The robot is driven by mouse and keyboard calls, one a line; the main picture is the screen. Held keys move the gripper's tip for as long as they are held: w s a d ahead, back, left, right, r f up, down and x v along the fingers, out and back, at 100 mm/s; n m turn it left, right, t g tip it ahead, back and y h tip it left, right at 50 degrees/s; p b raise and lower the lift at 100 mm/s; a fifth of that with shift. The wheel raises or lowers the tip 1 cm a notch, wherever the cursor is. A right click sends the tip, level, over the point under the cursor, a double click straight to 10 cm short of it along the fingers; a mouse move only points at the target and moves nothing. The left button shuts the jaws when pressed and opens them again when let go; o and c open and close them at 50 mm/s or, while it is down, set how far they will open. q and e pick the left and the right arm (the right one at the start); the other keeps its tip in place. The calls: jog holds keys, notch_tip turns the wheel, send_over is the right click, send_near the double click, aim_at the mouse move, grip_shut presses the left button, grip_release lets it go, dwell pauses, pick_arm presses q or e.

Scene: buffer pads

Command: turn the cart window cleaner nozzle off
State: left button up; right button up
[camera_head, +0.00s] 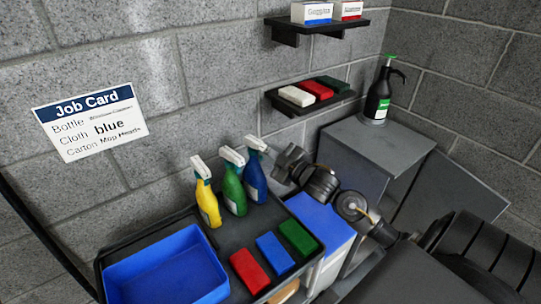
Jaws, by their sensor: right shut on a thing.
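Three spray bottles with white heads stand in a row on the dark cart (222,238): a yellow one (208,205), a green one (234,192) and a blue one (254,180). Their labels and nozzle settings are too small to read, so I cannot tell by label which is the window cleaner. My right gripper (280,168) reaches in from the right, beside the white head of the blue bottle, and is shut on it; the exact contact is hard to see. The blue bottle looks upright. My left gripper is out of view.
A blue bin (165,268) and red, blue and green cloths (272,254) are on the cart. A job card (90,122) hangs on the wall. Shelves hold boxes and more cloths (317,89). A dark pump bottle (378,95) stands on a grey cabinet (368,148).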

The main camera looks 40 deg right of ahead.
jog(key=n+b, duration=0.2)
jog(key=n, duration=0.3)
jog(key=shift+f+b, duration=0.1)
jog(key=shift+b, duration=0.3)
jog(key=shift+n+b, duration=1.6)
jog(key=shift+n, duration=0.6)
jog(key=shift+n+b, duration=0.3)
jog(key=shift+n, duration=0.1)
jog(key=o, duration=0.6)
jog(key=shift+c, duration=0.2)
jog(key=s, duration=0.7)
jog(key=shift+d, duration=0.4)
